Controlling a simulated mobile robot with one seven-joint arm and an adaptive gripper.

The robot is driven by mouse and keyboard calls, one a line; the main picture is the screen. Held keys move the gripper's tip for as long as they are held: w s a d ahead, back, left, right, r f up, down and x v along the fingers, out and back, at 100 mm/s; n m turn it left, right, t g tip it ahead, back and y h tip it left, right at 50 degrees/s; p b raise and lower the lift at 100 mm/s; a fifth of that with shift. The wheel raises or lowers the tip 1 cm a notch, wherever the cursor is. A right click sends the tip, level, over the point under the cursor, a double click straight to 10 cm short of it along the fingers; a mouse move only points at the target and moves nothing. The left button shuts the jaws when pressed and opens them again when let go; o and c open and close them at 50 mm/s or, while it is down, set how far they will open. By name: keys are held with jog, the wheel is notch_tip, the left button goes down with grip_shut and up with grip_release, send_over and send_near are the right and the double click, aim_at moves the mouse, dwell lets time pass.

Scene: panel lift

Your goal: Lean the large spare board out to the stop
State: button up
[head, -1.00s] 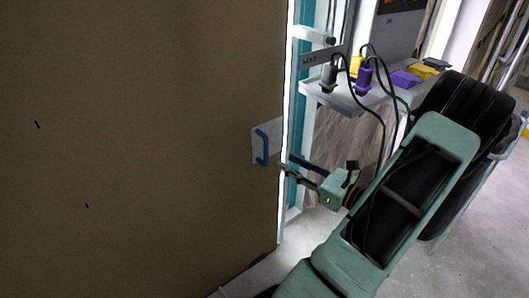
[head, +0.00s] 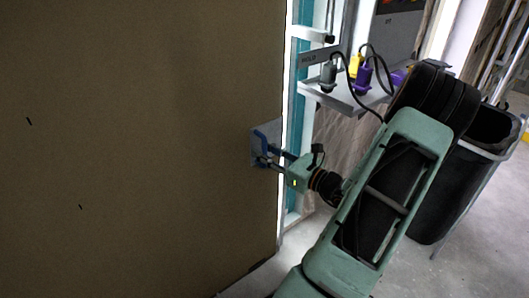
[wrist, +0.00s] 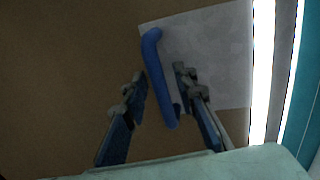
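The large brown board (head: 140,150) fills the left of the head view and stands upright. A blue handle (head: 257,138) sits on a pale plate (head: 272,132) near its right edge. My gripper (head: 266,160) is at the handle's lower part. In the wrist view the handle (wrist: 156,70) runs between the two fingers of my gripper (wrist: 160,82), on the pale plate (wrist: 220,60). The fingers are apart, with a gap visible to the left of the handle. Whether the right finger touches it cannot be told. No stop can be made out.
Right of the board are a bright strip and a white and teal frame (head: 293,110). A black bin (head: 465,180) stands at the right. Grey floor (head: 480,265) is clear in front of it.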

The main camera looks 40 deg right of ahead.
grip_shut()
jog(key=s+a+p, duration=0.1)
jog(key=s+p, duration=0.2)
jog(key=s, duration=0.7)
jog(key=shift+s+r+g, duration=0.2)
jog(key=shift+s+g, duration=0.1)
jog(key=shift+g, duration=0.1)
jog(key=shift+o, duration=0.9)
grip_release()
jog(key=shift+s+r, duration=0.1)
jog(key=shift+s, duration=0.05)
